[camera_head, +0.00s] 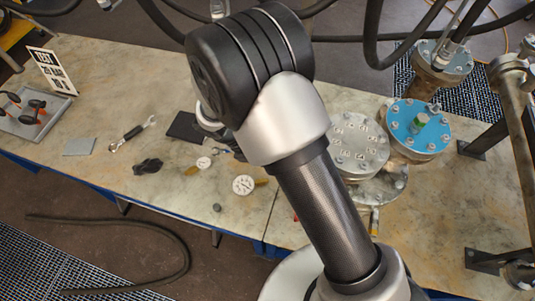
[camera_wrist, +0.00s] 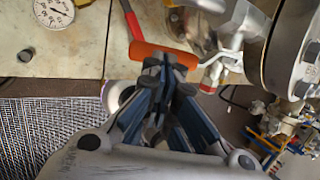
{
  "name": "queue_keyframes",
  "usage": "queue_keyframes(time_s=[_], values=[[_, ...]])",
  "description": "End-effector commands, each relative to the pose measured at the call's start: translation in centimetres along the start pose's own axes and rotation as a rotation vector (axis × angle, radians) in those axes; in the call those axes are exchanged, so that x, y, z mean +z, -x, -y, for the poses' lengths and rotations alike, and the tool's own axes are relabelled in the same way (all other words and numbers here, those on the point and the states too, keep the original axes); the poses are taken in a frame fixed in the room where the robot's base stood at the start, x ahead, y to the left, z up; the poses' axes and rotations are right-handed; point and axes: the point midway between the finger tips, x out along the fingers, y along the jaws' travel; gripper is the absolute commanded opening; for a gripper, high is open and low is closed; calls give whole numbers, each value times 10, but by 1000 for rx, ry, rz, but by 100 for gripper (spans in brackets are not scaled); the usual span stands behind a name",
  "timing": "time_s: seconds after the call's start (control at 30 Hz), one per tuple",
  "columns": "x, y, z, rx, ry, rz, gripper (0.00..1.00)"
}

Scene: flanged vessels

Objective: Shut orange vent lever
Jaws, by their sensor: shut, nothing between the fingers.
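In the wrist view an orange lever (camera_wrist: 165,55) lies roughly crosswise, its right end close to a metal valve body (camera_wrist: 228,55) on a pipe. A red bar (camera_wrist: 130,20) runs up from near the lever's left end. My gripper (camera_wrist: 162,66) is shut and empty. Its fingertips overlap the lower edge of the orange lever in the picture; I cannot tell whether they touch it. In the head view my arm hides my gripper and the orange lever.
Flanged vessels, one grey-topped (camera_head: 358,145) and one blue-topped (camera_head: 418,126), stand right of my arm. A white dial gauge (camera_wrist: 54,12) lies on the bench, also seen in the head view (camera_head: 243,185). A wrench (camera_head: 132,133) and tray (camera_head: 35,115) lie left. A large flange (camera_wrist: 290,50) stands close right.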

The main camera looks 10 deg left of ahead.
Motion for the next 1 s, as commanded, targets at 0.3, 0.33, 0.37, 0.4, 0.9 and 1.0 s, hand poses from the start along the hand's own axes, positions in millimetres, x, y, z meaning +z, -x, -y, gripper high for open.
queue_keyframes(time_s=[0.3, 0.33, 0.37, 0.4, 0.9, 1.0], values=[[-6, -29, -12, -299, 62, -1, 0], [-7, -32, -12, -327, 66, 0, 0], [-8, -35, -13, -355, 72, -1, 0], [-8, -39, -13, -393, 79, -1, 0], [-15, -73, -4, -720, 143, -2, 0], [-16, -78, -1, -719, 143, -1, 0]])
